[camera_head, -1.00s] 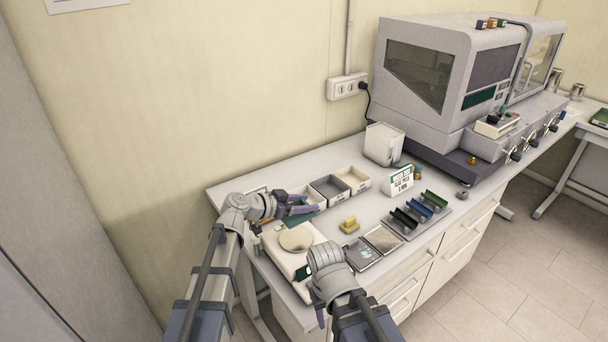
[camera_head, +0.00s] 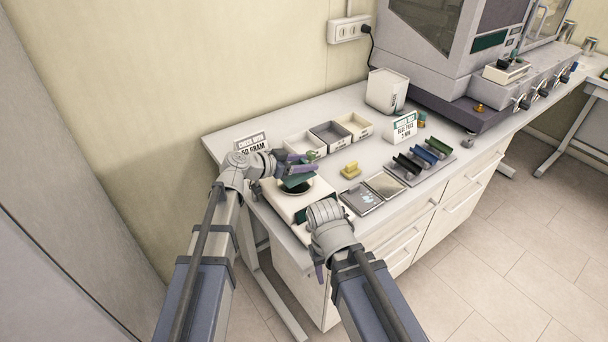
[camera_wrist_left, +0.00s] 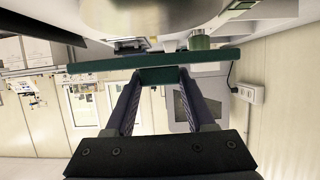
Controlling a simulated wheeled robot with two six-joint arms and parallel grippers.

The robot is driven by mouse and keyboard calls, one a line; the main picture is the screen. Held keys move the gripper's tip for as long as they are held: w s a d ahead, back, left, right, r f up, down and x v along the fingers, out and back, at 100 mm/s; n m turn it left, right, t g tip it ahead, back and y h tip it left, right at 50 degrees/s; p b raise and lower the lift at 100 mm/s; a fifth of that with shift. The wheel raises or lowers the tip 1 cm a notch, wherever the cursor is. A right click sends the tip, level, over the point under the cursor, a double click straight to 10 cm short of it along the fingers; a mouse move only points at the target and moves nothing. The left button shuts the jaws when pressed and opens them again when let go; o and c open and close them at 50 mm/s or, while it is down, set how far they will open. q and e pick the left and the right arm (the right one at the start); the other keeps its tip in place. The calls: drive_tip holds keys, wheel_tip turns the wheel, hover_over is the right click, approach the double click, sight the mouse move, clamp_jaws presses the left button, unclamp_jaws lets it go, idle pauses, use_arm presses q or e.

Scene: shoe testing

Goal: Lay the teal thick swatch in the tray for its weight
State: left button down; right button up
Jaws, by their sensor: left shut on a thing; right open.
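The teal swatch (camera_head: 299,181) is held by my left gripper (camera_head: 297,170) just above the round pan of the white scale (camera_head: 285,203). In the left wrist view the swatch (camera_wrist_left: 95,66) lies crosswise at the tips of my left fingers (camera_wrist_left: 158,85), with the pan (camera_wrist_left: 150,12) close to it. I cannot tell whether swatch and pan touch.
A "50 gram" sign (camera_head: 251,143) stands at the back left. A yellow block (camera_head: 350,170), two flat plates (camera_head: 384,185) and a rack of coloured holders (camera_head: 421,161) are to the right. A second sign (camera_head: 404,128) and a large machine stand beyond.

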use_arm(q)
drive_tip(key=shift+f+b, duration=0.85)
drive_tip(key=shift+f, duration=0.5)
use_arm(e)
drive_tip(key=shift+f, duration=1.4)
use_arm(q)
drive_tip(key=shift+f+b, duration=0.3)
drive_tip(key=shift+c, duration=1.3)
unclamp_jaws()
drive_tip(key=shift+r, duration=0.1)
use_arm(e)
drive_tip(key=shift+f, duration=0.2)
